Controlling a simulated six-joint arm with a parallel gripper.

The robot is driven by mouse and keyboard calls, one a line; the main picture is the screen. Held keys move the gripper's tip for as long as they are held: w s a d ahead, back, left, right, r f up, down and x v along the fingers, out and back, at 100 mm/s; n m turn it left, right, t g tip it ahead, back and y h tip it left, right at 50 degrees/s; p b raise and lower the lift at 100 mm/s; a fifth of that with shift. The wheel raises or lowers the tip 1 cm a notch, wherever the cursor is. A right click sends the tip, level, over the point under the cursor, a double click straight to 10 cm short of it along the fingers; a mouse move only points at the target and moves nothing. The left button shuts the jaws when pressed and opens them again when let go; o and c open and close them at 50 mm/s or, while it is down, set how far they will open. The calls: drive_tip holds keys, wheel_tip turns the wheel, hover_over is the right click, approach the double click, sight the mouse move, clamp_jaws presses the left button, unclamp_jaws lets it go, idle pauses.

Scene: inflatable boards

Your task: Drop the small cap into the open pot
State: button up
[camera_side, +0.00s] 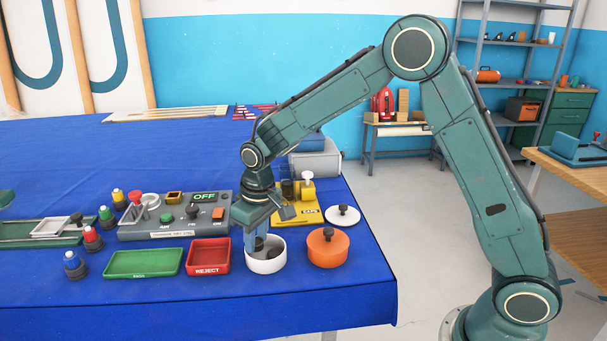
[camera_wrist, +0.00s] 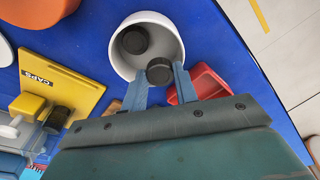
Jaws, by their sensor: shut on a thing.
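The open white pot (camera_side: 266,265) stands on the blue cloth near the table's front edge; it also shows in the wrist view (camera_wrist: 178,30). My gripper (camera_side: 257,246) points down at the pot's mouth. In the wrist view its blue fingers (camera_wrist: 160,82) are shut on a small dark cap (camera_wrist: 159,70), over the pot's near rim as seen there. Another dark round thing (camera_wrist: 135,39), which looks like a cap, shows inside the pot. In the side view the held cap is hidden, and I cannot tell its exact height against the rim.
An orange lidded pot (camera_side: 328,252) and a white lid (camera_side: 343,215) lie right of the white pot. A red REJECT tray (camera_side: 208,268) and green tray (camera_side: 143,274) are left. The yellow CAPS board (camera_wrist: 62,75) and a grey control box (camera_side: 170,231) stand behind.

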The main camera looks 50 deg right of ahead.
drive_tip(key=o, duration=1.5)
drive_tip(key=shift+r, duration=0.15)
drive_tip(key=shift+r, duration=3.35)
